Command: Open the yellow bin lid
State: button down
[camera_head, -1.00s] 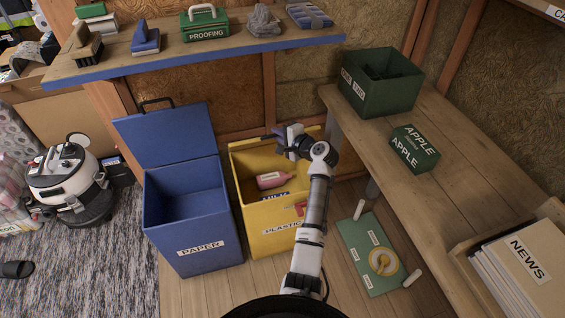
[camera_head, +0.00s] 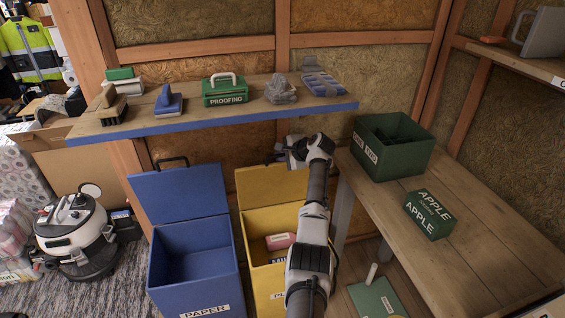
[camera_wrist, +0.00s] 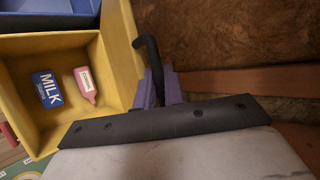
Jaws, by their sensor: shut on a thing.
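The yellow bin (camera_head: 262,220) stands open beside the blue bin. Its yellow lid (camera_head: 268,186) is raised at the back, roughly upright against the wall side. My gripper (camera_head: 280,156) is at the lid's top edge. In the wrist view my purple gripper fingers (camera_wrist: 164,92) are shut on the lid's black handle (camera_wrist: 148,58). A pink bottle (camera_wrist: 85,84) and a blue MILK carton (camera_wrist: 47,89) lie inside the yellow bin (camera_wrist: 112,70). My arm hides the right side of the bin and part of its label.
The blue PAPER bin (camera_head: 195,255) is open on the left. A blue-edged shelf (camera_head: 205,122) hangs just above the lids. A wooden workbench (camera_head: 440,265) with a green crate (camera_head: 393,160) and a green APPLE box (camera_head: 428,218) is at right.

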jog(key=shift+w+a+r, duration=0.15)
jog(key=shift+w+a, duration=0.05)
jog(key=shift+w, duration=0.35)
jog(key=shift+g, duration=0.3)
jog(key=c, duration=1.5)
grip_release()
jog(key=b+v, duration=0.2)
jog(key=v, duration=1.1)
jog(key=shift+s+r, duration=0.25)
jog(key=shift+d, duration=0.15)
